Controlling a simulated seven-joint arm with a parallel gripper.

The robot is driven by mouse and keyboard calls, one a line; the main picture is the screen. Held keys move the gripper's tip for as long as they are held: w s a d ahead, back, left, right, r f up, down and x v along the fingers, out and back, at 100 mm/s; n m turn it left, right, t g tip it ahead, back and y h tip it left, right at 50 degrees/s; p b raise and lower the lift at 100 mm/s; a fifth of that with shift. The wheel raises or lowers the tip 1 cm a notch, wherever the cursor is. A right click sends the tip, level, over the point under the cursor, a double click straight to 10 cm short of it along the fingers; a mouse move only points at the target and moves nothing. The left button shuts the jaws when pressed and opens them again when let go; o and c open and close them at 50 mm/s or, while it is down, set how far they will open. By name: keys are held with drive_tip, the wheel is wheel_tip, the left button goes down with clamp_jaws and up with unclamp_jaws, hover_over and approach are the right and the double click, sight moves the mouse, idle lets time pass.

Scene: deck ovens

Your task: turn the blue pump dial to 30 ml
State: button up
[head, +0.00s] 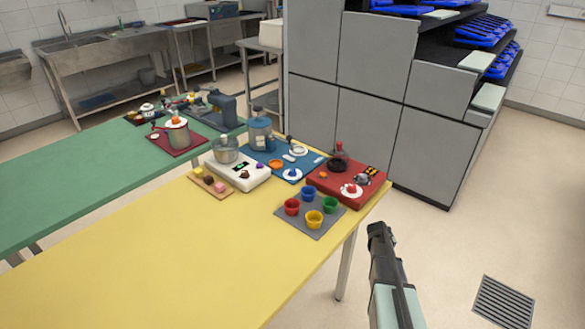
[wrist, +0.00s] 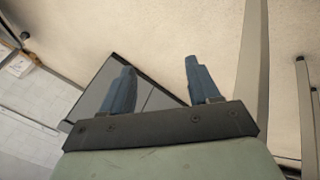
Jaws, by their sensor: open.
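A blue board (head: 262,160) lies near the far right end of the yellow table and carries a blue-topped container (head: 260,134). On its front part is a white disc with a blue knob (head: 292,174), which looks like the blue pump dial. Its markings and setting are too small to read. My gripper (head: 377,234) is off the table's right edge, over the floor, well apart from the dial. In the wrist view my gripper (wrist: 160,67) shows two blue-grey fingers spread apart with nothing between them. The dial is not in the wrist view.
A red board (head: 374,194) with its own white dial sits right of the blue one. A grey mat (head: 300,224) with several coloured cups lies in front. A white scale-like unit (head: 255,181) stands left. The near yellow table (head: 150,260) is clear. Grey cabinets (head: 375,65) stand behind.

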drive_tip(key=w+d+r+t+h, duration=0.1)
drive_tip(key=w+d+r+t, duration=0.1)
drive_tip(key=w+d+r, duration=0.55)
drive_tip(key=w+d+r+t+h, duration=0.1)
drive_tip(key=w+d+r, duration=0.5)
drive_tip(key=r, duration=0.3)
drive_tip(key=w+r+n, duration=0.1)
drive_tip(key=w+r, duration=0.4)
drive_tip(key=r, duration=0.3)
drive_tip(key=w+a+r+g+y, duration=0.1)
drive_tip(key=w+a+r, duration=0.2)
drive_tip(key=a+r, duration=0.35)
drive_tip(key=w+a+r+y, duration=0.1)
drive_tip(key=w+a+r, duration=0.15)
drive_tip(key=a, duration=0.75)
wheel_tip(320, 180, up, 9)
drive_tip(key=n+g+y, duration=0.5)
drive_tip(key=n+g, duration=0.1)
drive_tip(key=n, duration=0.1)
hover_over(292, 170)
wheel_tip(292, 170, down, 13)
drive_tip(key=shift+d+r, duration=0.1)
drive_tip(key=shift+r, duration=0.05)
drive_tip(key=c, duration=1)
